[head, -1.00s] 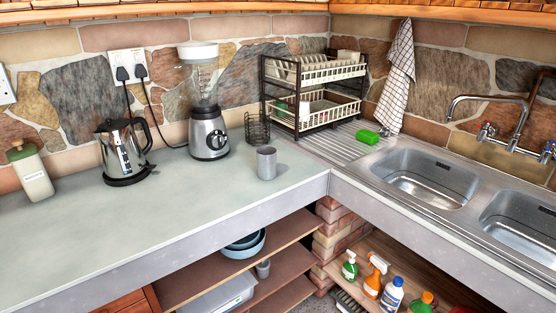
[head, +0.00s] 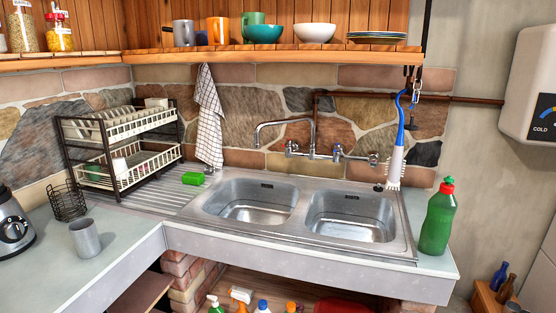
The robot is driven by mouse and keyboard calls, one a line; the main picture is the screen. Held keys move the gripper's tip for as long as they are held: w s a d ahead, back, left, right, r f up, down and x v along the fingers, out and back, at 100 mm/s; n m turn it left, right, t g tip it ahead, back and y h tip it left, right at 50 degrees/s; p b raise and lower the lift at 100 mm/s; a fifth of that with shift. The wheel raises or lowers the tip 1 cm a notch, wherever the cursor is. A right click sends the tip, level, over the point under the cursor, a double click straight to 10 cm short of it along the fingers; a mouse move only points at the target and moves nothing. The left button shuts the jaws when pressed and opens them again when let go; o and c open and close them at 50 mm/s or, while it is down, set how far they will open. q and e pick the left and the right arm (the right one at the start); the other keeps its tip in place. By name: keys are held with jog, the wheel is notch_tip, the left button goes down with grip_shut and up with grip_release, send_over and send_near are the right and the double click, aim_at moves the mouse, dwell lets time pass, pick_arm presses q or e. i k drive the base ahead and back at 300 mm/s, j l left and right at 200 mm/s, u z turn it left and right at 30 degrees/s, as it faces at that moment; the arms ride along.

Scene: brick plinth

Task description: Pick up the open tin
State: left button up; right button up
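A plain grey open-topped cylinder (head: 86,240) stands upright on the pale worktop at the left, near the worktop's front edge. It looks like the open tin, though I see no label on it. Its inside is mostly hidden from here. Neither of my grippers is in view.
A wire basket (head: 68,203) and a blender (head: 12,228) stand near the cylinder. Behind is a two-tier dish rack (head: 122,150). A double sink (head: 300,212) is in the middle, with a green bottle (head: 438,218) at its right. A shelf (head: 270,53) with mugs and bowls hangs above.

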aim_at(83, 232)
jog(key=i+l+u, duration=0.1)
jog(key=i+u, duration=0.15)
jog(key=u, duration=0.15)
jog(key=i+l+u, duration=0.2)
jog(key=u, duration=0.15)
jog(key=i, duration=0.05)
